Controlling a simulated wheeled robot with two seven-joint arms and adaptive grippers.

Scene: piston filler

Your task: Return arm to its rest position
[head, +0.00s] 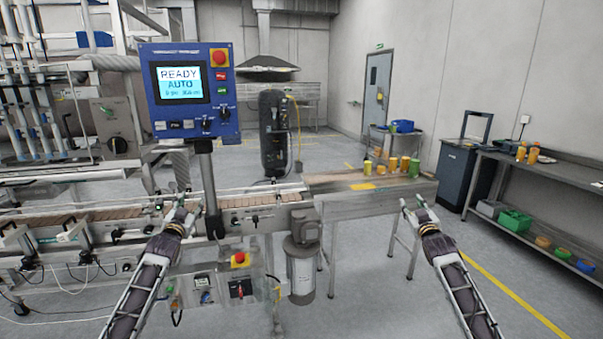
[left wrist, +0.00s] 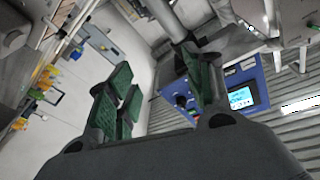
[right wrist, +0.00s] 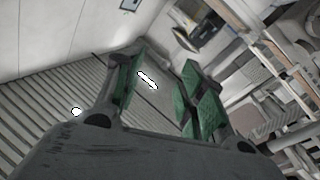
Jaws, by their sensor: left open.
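My left gripper (head: 182,212) is raised in front of the conveyor, below the blue control panel (head: 191,90). Its green-padded fingers stand apart with nothing between them in the left wrist view (left wrist: 160,88). My right gripper (head: 418,206) is raised in front of the wooden-topped table (head: 335,184), near its right end. Its green-padded fingers are also apart and empty in the right wrist view (right wrist: 160,90). The panel screen reads READY and AUTO. Both forearms reach in from the bottom of the head view.
The conveyor (head: 130,212) runs along the left. A shelf (head: 545,172) with containers and bins stands at right. A red emergency button (head: 240,259) sits below the conveyor.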

